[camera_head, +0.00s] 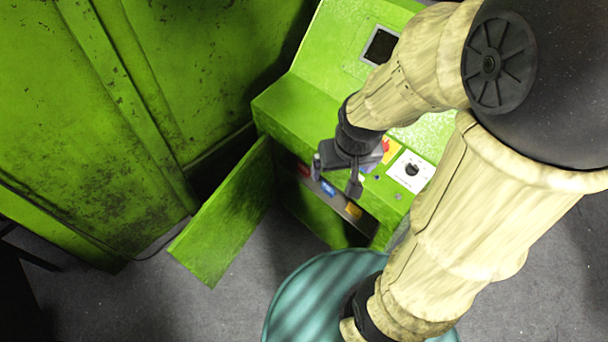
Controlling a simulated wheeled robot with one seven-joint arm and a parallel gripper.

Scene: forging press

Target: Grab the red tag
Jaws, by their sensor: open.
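The red tag (304,170) lies at the left end of a grey ledge at the front of the green control cabinet (290,115). A blue tag (328,188) and a yellow-orange tag (353,209) lie to its right on the same ledge. The red tag is small and partly in shadow. My gripper (336,181) is open and points down, with its fingers spread above the ledge. Its left finger appears close to the red tag; the blue tag shows below the gap between the fingers. I cannot tell the height gap.
An open green door (226,215) hangs out at the cabinet's left. The worn green press (150,80) stands on the left. A teal drum (305,295) stands in front. The cabinet top has a dark screen (380,46) and a white panel (411,171).

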